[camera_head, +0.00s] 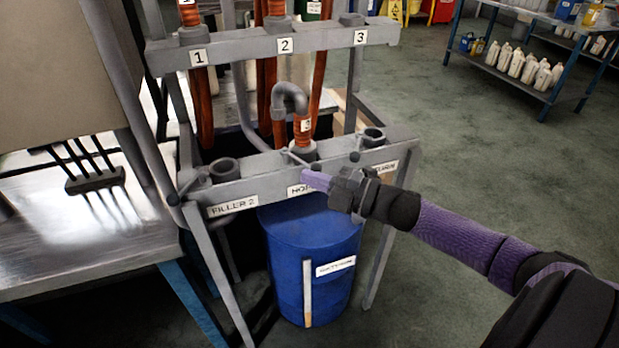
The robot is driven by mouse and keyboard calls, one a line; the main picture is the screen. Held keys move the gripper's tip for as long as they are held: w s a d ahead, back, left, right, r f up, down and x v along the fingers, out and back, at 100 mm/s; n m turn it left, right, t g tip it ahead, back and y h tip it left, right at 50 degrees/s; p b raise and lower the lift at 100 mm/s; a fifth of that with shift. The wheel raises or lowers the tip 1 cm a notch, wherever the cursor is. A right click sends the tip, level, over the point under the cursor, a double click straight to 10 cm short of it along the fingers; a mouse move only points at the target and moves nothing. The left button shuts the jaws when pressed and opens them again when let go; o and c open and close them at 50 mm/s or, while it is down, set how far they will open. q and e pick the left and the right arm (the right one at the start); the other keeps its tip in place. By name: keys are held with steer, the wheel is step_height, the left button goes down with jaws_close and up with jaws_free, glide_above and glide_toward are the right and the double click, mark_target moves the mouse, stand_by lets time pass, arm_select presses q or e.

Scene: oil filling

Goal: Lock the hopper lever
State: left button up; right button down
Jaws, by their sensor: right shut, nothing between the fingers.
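The hopper port is the middle of three ports on the grey frame's lower beam (259,181); its label "HO…" (296,190) is partly covered by my right gripper. A grey elbow pipe (289,97) with an orange hose marked 3 sits in this port. The thin grey hopper lever (293,158) shows at the port's front left. My right gripper (309,180) reaches in from the right, shut and empty. Its fingertips are just below and right of the lever, at the beam's front; I cannot tell whether they touch it. My left gripper is out of view.
A blue barrel (305,240) stands under the beam. Open ports sit left (224,170) and right (373,138) of the hopper port, with small levers beside them. A metal table (80,250) is at the left. Floor at the right is clear up to a bottle shelf (510,75).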

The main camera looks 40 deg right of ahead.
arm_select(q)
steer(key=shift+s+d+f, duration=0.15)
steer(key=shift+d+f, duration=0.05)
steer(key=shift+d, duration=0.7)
arm_select(e)
steer(key=shift+w+d+f, duration=0.1)
steer(key=shift+w+d, duration=0.1)
steer(key=shift+d, duration=0.3)
steer(key=shift+d, duration=0.9)
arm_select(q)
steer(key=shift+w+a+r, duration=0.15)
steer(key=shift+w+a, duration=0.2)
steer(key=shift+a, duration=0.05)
